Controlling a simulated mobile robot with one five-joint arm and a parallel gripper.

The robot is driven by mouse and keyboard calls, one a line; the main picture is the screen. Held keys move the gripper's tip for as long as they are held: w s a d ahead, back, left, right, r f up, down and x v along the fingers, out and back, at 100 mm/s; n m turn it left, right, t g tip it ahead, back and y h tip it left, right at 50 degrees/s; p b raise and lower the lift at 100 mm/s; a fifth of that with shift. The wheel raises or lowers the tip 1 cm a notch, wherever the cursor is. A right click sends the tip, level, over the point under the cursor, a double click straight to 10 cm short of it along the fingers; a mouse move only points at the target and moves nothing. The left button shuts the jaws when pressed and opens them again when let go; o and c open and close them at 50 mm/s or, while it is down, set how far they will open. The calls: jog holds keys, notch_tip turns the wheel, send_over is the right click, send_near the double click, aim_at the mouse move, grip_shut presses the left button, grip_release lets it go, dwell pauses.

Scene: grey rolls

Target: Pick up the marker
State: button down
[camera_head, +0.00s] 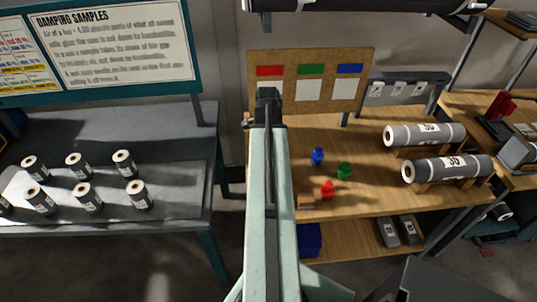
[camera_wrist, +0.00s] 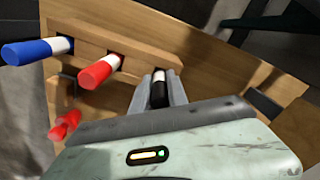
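In the wrist view, a black-and-white marker (camera_wrist: 158,92) stands between the two fingers of my gripper (camera_wrist: 159,88). The fingers lie close along both sides of it; I cannot tell whether they press on it. A red-and-white marker (camera_wrist: 98,72) and a blue-and-white marker (camera_wrist: 35,50) stick out of a wooden holder (camera_wrist: 112,42) to the left of my gripper. The head view shows my gripper (camera_head: 267,96) at the end of my arm, in front of the board; no marker can be made out there.
A wooden board (camera_head: 315,108) with red, green and blue labels stands at the back of the wooden table (camera_head: 370,150). Small blue (camera_head: 317,156), green (camera_head: 344,171) and red (camera_head: 327,189) pieces stand on it. Grey rolls (camera_head: 425,134) lie at right. A grey bench (camera_head: 130,220) with small rolls is left.

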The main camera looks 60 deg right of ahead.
notch_tip(320, 180, up, 10)
jog(key=p, duration=1)
notch_tip(320, 180, up, 7)
jog(key=p, duration=0.7)
jog(key=shift+f, duration=0.1)
